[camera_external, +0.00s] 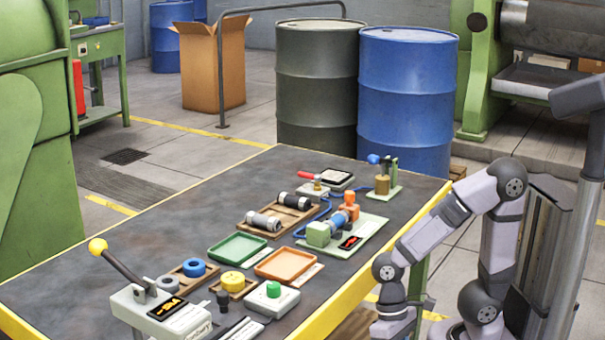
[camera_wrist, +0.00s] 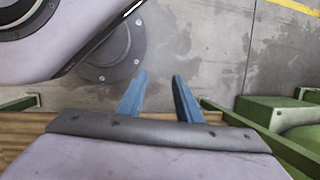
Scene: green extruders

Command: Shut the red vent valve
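The red vent valve (camera_external: 309,175) is toward the far end of the workbench in the external view. Its red lever points left from a small brass-coloured body (camera_external: 319,187), and a pale plate with a dark label (camera_external: 338,177) lies beside it. It does not show in the wrist view. My gripper (camera_wrist: 160,78) has two blue fingers, apart with nothing between them, over grey floor. In the external view my arm is folded beyond the bench's right edge, far from the valve, and the fingers cannot be made out there.
The bench (camera_external: 110,250) has a yellow edge. Near the valve stand a blue-knobbed fixture (camera_external: 384,180), dark cylinders in a wooden tray (camera_external: 270,229) and a green-and-orange pump assembly (camera_external: 335,228). Green (camera_external: 237,249) and orange (camera_external: 286,264) trays and a yellow-knobbed lever (camera_external: 98,247) are nearer.

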